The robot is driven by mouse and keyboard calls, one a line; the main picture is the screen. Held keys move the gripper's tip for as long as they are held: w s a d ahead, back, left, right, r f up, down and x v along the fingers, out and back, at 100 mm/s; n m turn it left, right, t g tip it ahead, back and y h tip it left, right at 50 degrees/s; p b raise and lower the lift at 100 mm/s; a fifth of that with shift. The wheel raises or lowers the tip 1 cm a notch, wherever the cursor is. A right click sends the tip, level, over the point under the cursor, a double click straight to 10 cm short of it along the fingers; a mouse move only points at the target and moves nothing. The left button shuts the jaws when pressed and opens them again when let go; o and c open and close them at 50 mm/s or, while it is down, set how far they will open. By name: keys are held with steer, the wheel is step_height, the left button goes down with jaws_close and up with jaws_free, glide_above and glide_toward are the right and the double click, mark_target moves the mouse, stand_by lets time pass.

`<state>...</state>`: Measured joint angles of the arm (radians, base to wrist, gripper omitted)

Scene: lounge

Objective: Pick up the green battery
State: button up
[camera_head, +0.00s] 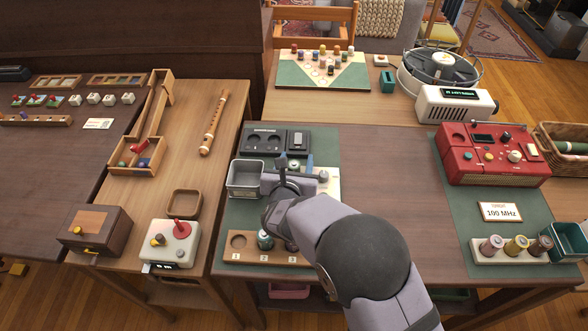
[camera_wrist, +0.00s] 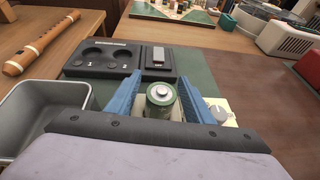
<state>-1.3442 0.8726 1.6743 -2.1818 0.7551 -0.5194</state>
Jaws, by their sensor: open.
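The green battery (camera_wrist: 160,98) stands upright between the two blue fingers of my gripper (camera_wrist: 159,82) in the wrist view, its pale metal top facing up. The fingers are apart, one on each side of it; I cannot tell whether either touches it. In the head view my gripper (camera_head: 283,160) is over the left part of the green mat, and my arm hides most of what is below it. A wooden rack (camera_head: 225,256) with numbered slots has an empty slot 1, and a dark greenish cylinder (camera_head: 264,240) stands at slot 2.
A grey metal bin (camera_head: 245,176) is close on the left, also in the wrist view (camera_wrist: 35,120). A black two-well unit (camera_head: 264,139) lies behind. A pale device with a knob (camera_wrist: 219,112) is close on the right. The brown table's middle (camera_head: 385,170) is clear.

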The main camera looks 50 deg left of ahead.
steer(key=shift+c, duration=0.2)
jaws_close()
steer(key=shift+r, duration=0.15)
step_height(320, 180, up, 10)
stand_by(0.5)
